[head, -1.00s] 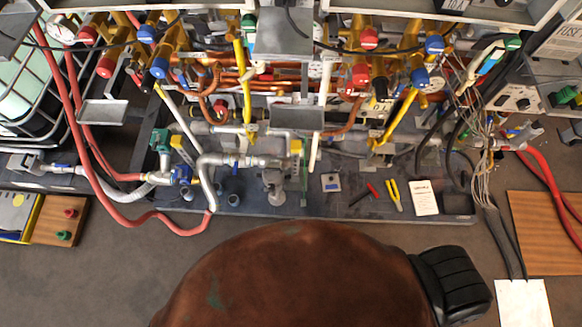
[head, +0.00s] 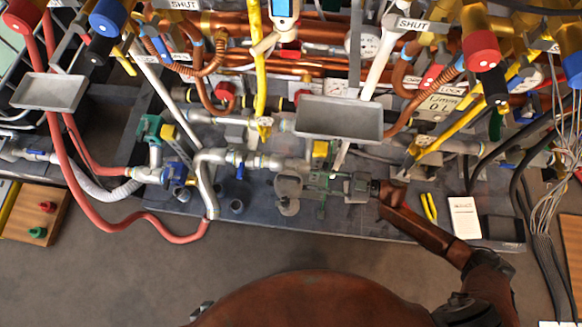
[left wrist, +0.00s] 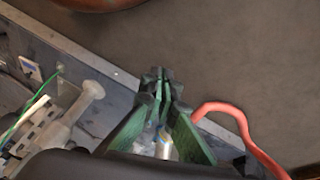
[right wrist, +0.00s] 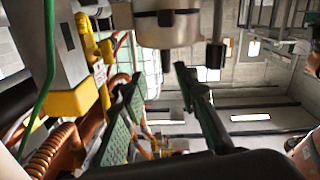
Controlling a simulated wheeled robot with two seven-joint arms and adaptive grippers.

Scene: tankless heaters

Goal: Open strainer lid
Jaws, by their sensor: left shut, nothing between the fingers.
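The grey strainer (head: 288,187) stands on the dark bench beside the bent grey pipe, with a round end facing the front. My right gripper (head: 312,187) comes in from the right with its fingers close to the strainer. In the right wrist view its fingers (right wrist: 156,82) are apart, with a pale cylindrical part (right wrist: 167,30) just past the tips. I cannot tell whether they touch it or whether it is the lid. My left gripper (left wrist: 160,82) is shut and empty, with a grey fitting (left wrist: 82,102) to its left. I cannot make out the left gripper in the head view.
A grey tray (head: 338,118) overhangs behind the right gripper. Yellow-handled pliers (head: 429,207) and a white card (head: 464,217) lie to the right. A red hose (head: 150,235) loops at the left. Pipes and valves crowd the back, and the front floor is clear.

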